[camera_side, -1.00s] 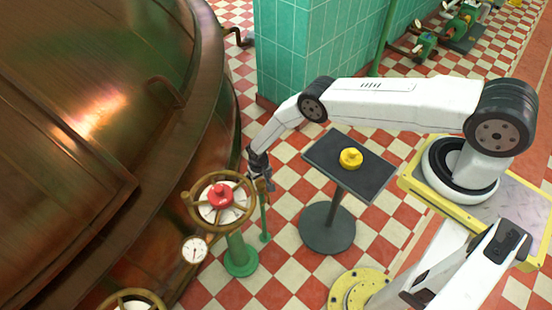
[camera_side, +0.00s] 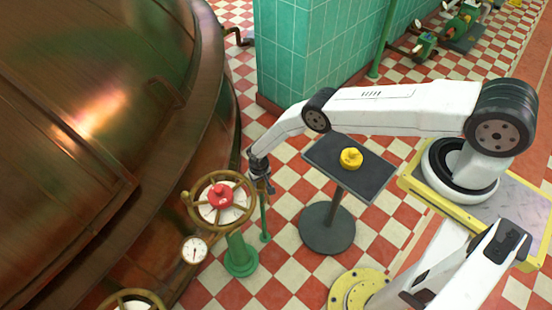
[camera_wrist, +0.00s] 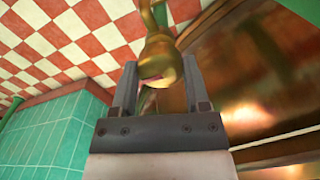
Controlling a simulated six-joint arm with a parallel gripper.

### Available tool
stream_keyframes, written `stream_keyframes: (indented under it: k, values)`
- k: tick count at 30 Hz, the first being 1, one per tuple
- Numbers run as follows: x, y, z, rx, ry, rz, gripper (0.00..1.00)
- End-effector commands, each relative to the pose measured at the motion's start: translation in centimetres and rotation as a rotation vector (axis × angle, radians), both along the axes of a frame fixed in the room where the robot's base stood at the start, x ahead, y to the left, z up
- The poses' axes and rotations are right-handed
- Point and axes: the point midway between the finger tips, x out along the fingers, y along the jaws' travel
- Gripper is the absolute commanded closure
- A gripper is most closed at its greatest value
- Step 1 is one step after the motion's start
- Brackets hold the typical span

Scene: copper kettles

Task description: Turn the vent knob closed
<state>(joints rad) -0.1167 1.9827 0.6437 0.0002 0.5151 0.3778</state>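A brass knob (camera_wrist: 160,62) fills the space between the two fingers of my gripper (camera_wrist: 160,80) in the wrist view. Both fingers appear to touch its sides, with a small pinkish patch below it. In the side view my gripper (camera_side: 264,182) points down at the top of a thin green pipe (camera_side: 264,222), just right of the brass handwheel. There the knob is too small and too covered by the gripper to make out. Its exact turn angle cannot be told.
A brass handwheel (camera_side: 240,187) with a red centre knob (camera_side: 220,195) stands close left of my gripper. A gauge (camera_side: 194,250) sits below it. The large copper kettle (camera_side: 90,150) is at left. A dark pedestal table (camera_side: 372,186) carries a yellow knob (camera_side: 351,158). A green tiled pillar (camera_side: 285,55) stands behind.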

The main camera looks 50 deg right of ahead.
Motion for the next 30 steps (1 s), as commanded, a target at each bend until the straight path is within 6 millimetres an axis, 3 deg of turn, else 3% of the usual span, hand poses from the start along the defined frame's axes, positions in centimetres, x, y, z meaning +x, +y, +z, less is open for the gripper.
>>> stream_keyframes:
  k: [1,2,8,21,30]
  values:
    - [0.01,-0.01,0.01,0.0,0.0,0.0,0.91]
    - [0.0,-0.02,0.01,0.0,0.0,0.0,0.99]
    - [0.01,-0.02,0.01,0.0,0.0,-0.024,0.99]
    - [0.07,-0.04,0.01,0.0,-0.001,-0.251,0.99]
    - [0.1,-0.05,0.01,0.0,-0.002,-0.266,0.99]
